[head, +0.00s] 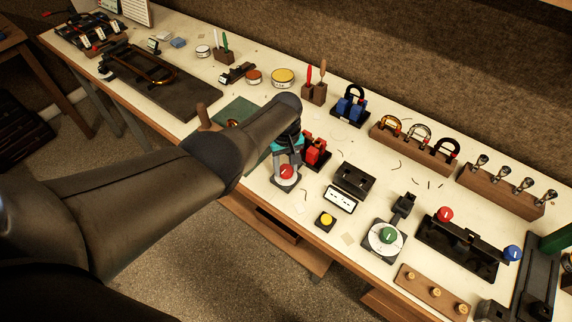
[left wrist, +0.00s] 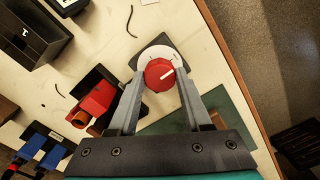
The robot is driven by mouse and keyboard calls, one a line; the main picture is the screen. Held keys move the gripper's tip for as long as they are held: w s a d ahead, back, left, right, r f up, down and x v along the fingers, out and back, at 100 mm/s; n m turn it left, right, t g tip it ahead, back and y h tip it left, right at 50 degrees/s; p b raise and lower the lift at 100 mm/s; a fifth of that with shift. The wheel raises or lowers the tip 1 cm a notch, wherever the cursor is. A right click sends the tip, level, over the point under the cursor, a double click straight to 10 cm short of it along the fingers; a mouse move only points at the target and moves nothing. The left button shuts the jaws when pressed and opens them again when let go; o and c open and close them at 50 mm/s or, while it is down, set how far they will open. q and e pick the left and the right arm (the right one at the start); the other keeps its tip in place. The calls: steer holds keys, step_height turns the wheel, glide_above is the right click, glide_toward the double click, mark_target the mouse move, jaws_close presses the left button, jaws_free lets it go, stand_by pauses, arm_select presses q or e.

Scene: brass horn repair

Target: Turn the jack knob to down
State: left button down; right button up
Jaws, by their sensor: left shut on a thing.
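A red knob (head: 286,172) with a white pointer line sits on a white dial with a dark base plate, on the bench's front edge. In the left wrist view the red knob (left wrist: 159,75) lies between my fingertips, its line slanting toward the upper right. My left gripper (head: 286,167) comes down over it from above and is shut on it. In the left wrist view the dial's marks are too small to read. A second dial with a green knob (head: 388,235) stands farther right, untouched. My right gripper is not in view.
A red clamp-like block (head: 316,151) stands close beside my left gripper. A black box (head: 353,181), a white labelled plate (head: 341,199) and a yellow button (head: 325,220) are to the right. A green mat (head: 240,109) lies behind my arm.

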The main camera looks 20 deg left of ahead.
arm_select(q)
steer(key=shift+w, duration=0.1)
steer(key=shift+c, duration=1.7)
jaws_free()
steer(key=shift+r+p, duration=0.4)
steer(key=shift+r, duration=0.1)
step_height(320, 180, up, 7)
steer(key=p, duration=0.4)
step_height(320, 180, up, 5)
steer(key=p, duration=0.1)
glide_above(286, 169)
steer(key=shift+r, duration=1.15)
